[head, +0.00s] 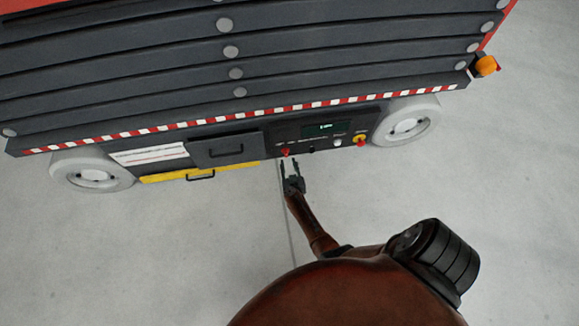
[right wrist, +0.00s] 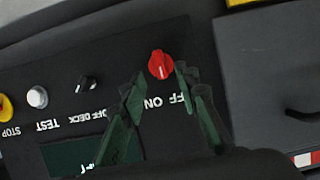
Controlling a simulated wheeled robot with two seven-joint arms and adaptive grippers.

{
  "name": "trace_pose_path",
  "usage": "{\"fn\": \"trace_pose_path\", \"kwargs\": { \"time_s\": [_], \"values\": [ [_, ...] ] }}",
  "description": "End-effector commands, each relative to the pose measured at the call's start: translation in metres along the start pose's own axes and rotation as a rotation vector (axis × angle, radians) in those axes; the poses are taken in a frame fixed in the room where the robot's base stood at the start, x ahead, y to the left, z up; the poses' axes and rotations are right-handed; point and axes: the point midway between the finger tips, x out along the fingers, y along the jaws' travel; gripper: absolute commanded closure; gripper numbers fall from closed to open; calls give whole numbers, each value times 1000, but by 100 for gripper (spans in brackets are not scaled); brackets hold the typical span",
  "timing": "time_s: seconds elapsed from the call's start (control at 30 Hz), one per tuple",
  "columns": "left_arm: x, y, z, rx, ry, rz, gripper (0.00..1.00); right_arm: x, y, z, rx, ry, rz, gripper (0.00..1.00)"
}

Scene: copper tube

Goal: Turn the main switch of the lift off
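The lift (head: 130,85) fills the top of the head view, with its dark control panel (head: 310,132) low on the near side. The main switch, a red rotary knob (head: 286,152), sits at the panel's lower left. In the right wrist view the panel appears upside down, and the red knob (right wrist: 161,65) stands by the ON and OFF lettering, partly covered by a finger. My right gripper (head: 290,163) is open just in front of the knob. Its fingers (right wrist: 158,82) lie to either side of the knob; contact cannot be told. My left gripper is out of view.
A black selector (right wrist: 87,84), a white TEST button (right wrist: 37,97) and a yellow-and-red STOP button (head: 360,140) share the panel with a green display (head: 319,128). A grey door (head: 225,149) adjoins it. The concrete floor (head: 480,190) is clear.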

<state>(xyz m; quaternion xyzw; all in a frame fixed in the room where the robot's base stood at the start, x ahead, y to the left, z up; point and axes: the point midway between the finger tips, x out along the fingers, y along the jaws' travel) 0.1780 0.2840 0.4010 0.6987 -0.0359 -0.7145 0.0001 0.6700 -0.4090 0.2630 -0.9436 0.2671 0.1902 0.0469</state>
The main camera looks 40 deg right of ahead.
Motion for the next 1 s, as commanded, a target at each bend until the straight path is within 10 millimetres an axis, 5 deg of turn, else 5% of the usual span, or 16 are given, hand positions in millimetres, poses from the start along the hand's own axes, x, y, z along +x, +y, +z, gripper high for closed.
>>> {"fn": "trace_pose_path", "kwargs": {
  "time_s": [1.0],
  "values": [
    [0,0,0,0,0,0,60,-24,9,-10,-43,27,-99,71]
  ]
}}
